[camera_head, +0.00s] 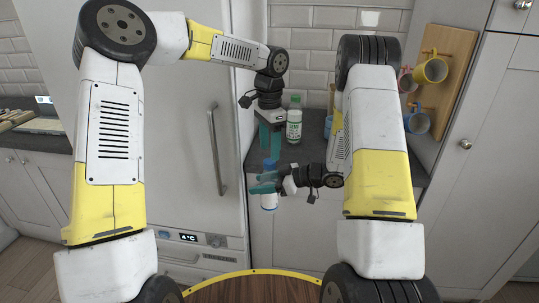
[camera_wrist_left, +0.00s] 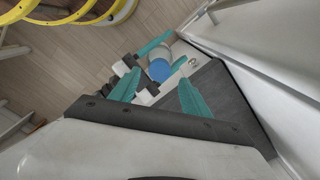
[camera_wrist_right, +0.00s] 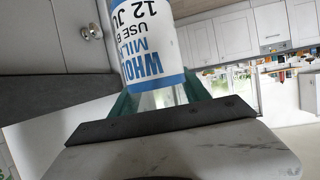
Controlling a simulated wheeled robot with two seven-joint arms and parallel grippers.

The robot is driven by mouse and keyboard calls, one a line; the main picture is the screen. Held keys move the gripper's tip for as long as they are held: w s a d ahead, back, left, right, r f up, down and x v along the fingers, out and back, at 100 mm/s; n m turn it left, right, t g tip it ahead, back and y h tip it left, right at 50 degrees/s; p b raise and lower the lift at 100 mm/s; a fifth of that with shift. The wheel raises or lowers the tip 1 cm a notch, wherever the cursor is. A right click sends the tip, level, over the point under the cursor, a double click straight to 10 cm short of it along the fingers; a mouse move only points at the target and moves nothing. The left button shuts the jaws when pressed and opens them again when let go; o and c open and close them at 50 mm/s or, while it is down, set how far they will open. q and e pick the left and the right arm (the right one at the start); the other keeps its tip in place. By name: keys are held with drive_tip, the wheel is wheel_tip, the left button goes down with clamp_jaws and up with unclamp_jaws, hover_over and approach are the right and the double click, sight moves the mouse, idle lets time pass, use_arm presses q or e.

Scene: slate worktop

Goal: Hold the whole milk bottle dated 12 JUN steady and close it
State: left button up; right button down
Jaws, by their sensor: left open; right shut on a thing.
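The whole milk bottle (camera_wrist_right: 150,40) fills the top of the right wrist view, its label reading WHOLE MILK and 12 JU, the rest cut off. In the head view the bottle (camera_head: 269,201) hangs in front of the worktop, with a blue cap (camera_head: 269,164) at its upper end. My right gripper (camera_head: 266,184) is shut on the bottle from the side. My left gripper (camera_head: 270,148) is open and points down just above the cap. In the left wrist view the blue cap (camera_wrist_left: 160,71) shows between its fingers; I cannot tell whether the cap is fully seated.
A green-capped bottle (camera_head: 294,121) stands on the slate worktop (camera_head: 314,150) behind the grippers. Several mugs (camera_head: 431,69) hang on a wooden board at the right. A white fridge (camera_head: 170,150) with a long handle is at the left. A round wooden table (camera_head: 255,290) is in front.

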sight(270, 161)
use_arm(q)
drive_tip(key=shift+r, duration=0.25)
drive_tip(key=shift+c, duration=1)
drive_tip(key=shift+s+d+f+n, duration=0.1)
drive_tip(key=shift+s+f+n, duration=0.05)
drive_tip(key=shift+n, duration=0.45)
drive_tip(key=shift+s+f+n, duration=0.1)
drive_tip(key=shift+s+n, duration=0.05)
drive_tip(key=shift+n, duration=0.45)
drive_tip(key=n, duration=0.3)
drive_tip(key=shift+s+r, duration=0.1)
drive_tip(key=shift+r, duration=0.2)
drive_tip(key=r+n, duration=0.1)
drive_tip(key=n, duration=0.2)
drive_tip(key=shift+r, duration=0.2)
drive_tip(key=shift+w+r+n, duration=0.2)
drive_tip(key=shift+r+n, duration=0.3)
drive_tip(key=shift+n, duration=0.2)
drive_tip(key=shift+w+r+n, duration=0.15)
drive_tip(key=shift+r+n, duration=0.3)
drive_tip(key=shift+n, duration=0.25)
drive_tip(key=shift+f, duration=4.05)
